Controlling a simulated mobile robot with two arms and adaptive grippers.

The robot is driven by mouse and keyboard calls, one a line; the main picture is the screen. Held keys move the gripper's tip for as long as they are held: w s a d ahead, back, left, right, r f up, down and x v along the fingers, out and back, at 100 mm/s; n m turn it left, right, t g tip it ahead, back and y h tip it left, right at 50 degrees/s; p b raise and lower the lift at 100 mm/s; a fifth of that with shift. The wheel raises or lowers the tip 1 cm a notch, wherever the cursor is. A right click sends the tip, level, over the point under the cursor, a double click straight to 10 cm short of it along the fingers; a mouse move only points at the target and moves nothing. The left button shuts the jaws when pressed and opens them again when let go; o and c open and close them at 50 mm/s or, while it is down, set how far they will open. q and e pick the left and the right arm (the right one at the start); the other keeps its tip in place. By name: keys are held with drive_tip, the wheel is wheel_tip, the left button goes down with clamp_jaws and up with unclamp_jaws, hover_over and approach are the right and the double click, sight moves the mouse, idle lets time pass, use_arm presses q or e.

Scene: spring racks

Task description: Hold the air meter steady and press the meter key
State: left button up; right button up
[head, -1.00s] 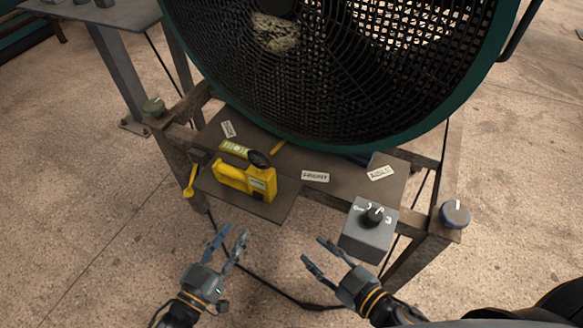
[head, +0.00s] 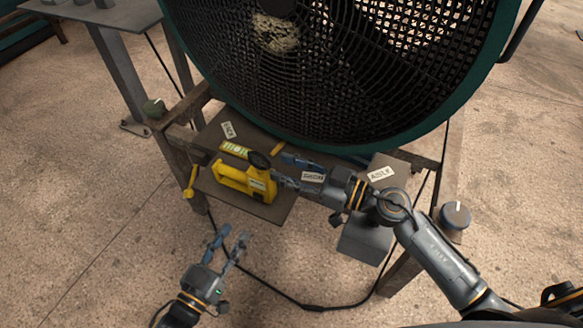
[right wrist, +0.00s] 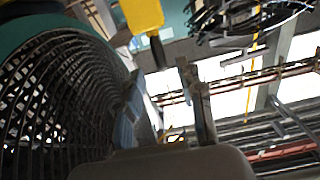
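The yellow air meter (head: 240,182) sits on the brown shelf below the fan in the head view. It has a handle, a dark round part on top and a small label panel at its right end. I cannot make out its key. My right gripper (head: 284,169) is open just right of the meter, fingers pointing left towards it; I cannot tell if it touches. In the right wrist view its fingers (right wrist: 164,108) are apart with nothing between them, and a yellow part (right wrist: 142,15) shows above. My left gripper (head: 229,242) is open and empty, in front of the shelf.
The big green-rimmed fan (head: 330,70) stands behind the shelf (head: 270,210). A yellow-green level-like piece (head: 235,150) lies behind the meter. A grey box (head: 364,243) is partly hidden by my right arm. A round knob (head: 455,215) sits at right. A cable hangs below.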

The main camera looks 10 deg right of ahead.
sight(270, 163)
drive_tip(key=x, duration=0.7)
drive_tip(key=shift+d, duration=0.1)
drive_tip(key=shift+c, duration=0.2)
drive_tip(key=shift+s, duration=0.1)
clamp_jaws()
use_arm(q)
clamp_jaws()
idle(0.9)
